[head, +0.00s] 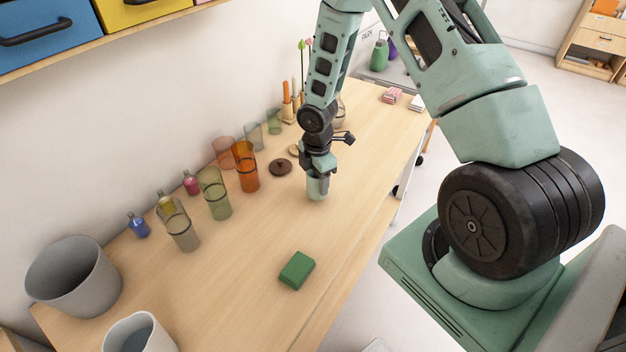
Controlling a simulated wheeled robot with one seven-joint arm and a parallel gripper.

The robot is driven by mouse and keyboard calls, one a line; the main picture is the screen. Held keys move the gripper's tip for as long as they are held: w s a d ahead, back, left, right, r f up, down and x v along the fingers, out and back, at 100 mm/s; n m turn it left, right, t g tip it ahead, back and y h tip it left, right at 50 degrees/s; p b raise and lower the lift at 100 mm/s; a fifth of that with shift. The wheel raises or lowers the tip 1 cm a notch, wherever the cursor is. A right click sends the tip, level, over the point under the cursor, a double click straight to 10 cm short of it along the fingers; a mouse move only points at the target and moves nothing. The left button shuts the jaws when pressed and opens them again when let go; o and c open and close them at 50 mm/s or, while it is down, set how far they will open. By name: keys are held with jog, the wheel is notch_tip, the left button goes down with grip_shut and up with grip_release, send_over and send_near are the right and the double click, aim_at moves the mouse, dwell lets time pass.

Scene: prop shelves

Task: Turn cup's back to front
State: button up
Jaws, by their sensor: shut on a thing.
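A small pale green cup (317,190) stands near the middle of the wooden table, directly under my gripper. My gripper (318,174) points down and is shut on the cup's upper part. The fingers hide the cup's rim, and I cannot tell which side of it faces front. The cup looks upright and at or very near the table top.
Several tinted glasses, including an orange one (246,167) and a grey one (181,228), stand left of my gripper. A dark round lid (281,167) lies close by. A green block (297,270) lies in front, with clear table around it. A grey bin (75,277) stands at far left.

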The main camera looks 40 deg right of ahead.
jog(key=m+b, duration=0.2)
jog(key=m, duration=0.3)
jog(key=shift+f, duration=0.2)
jog(key=m+b, duration=0.1)
jog(key=m, duration=0.8)
jog(key=shift+r, duration=0.2)
jog(key=m, duration=0.4)
jog(key=shift+d+r+m, duration=0.1)
jog(key=shift+m, duration=0.3)
jog(key=m+p, duration=0.1)
jog(key=m, duration=0.5)
jog(key=shift+p, duration=0.3)
jog(key=m+p, duration=0.1)
jog(key=m, duration=0.3)
jog(key=shift+r, duration=0.1)
jog(key=m+p, duration=0.1)
jog(key=m, duration=0.3)
jog(key=shift+d, duration=0.1)
jog(key=shift+f+m, duration=0.25)
jog(key=shift+m, duration=0.35)
jog(key=shift+f+b, duration=0.45)
jog(key=shift+f, duration=0.3)
